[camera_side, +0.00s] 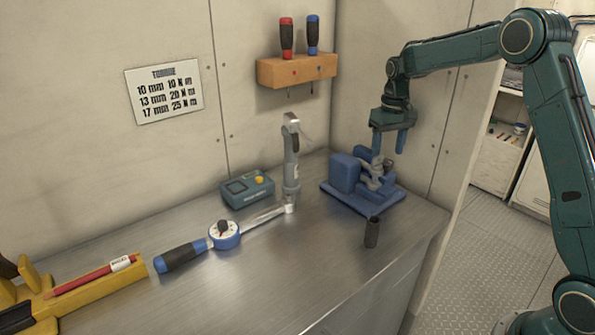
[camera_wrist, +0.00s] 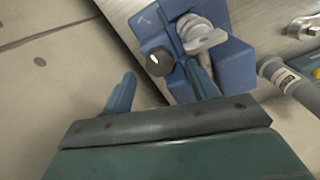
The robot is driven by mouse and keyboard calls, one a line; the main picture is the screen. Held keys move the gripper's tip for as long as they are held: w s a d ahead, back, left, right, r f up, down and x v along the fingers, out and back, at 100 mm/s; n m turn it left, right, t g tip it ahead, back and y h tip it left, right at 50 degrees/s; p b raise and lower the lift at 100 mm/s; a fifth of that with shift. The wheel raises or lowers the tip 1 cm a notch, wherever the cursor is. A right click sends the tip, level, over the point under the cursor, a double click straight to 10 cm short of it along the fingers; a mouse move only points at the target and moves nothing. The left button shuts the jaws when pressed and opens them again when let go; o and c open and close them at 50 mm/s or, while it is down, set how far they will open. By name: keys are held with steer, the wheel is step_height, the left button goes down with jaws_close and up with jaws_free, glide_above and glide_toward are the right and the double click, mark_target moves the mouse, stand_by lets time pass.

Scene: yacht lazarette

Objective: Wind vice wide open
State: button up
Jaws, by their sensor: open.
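The blue vice (camera_side: 345,172) sits on the metal bench near its right end, with grey metal parts (camera_side: 372,182) at its middle. In the wrist view the vice (camera_wrist: 237,65) fills the upper middle, with a silver round part (camera_wrist: 203,38) and a dark round knob (camera_wrist: 159,61) on it. My gripper (camera_side: 388,152) points down just above the vice, fingers apart and empty. In the wrist view my gripper (camera_wrist: 162,84) has one finger left of the knob and one to its right, overlapping the vice. Whether they touch anything is unclear. The jaw gap is hard to see.
A dark cylinder (camera_side: 372,232) stands in front of the vice. An upright grey tool (camera_side: 291,165), a torque wrench (camera_side: 224,235) and a teal box (camera_side: 246,188) are to the left. A screwdriver rack (camera_side: 297,70) hangs behind.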

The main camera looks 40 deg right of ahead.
mark_target(385, 160)
step_height(385, 160, up, 11)
step_height(385, 160, down, 14)
steer(key=shift+s+r, duration=0.15)
steer(key=m, duration=0.3)
step_height(385, 160, up, 14)
stand_by(1.5)
stand_by(0.3)
steer(key=shift+w+f+n, duration=0.2)
steer(key=shift+n, duration=0.95)
steer(key=shift+w+f+n, duration=0.15)
steer(key=shift+n, duration=1)
steer(key=shift+f, duration=0.1)
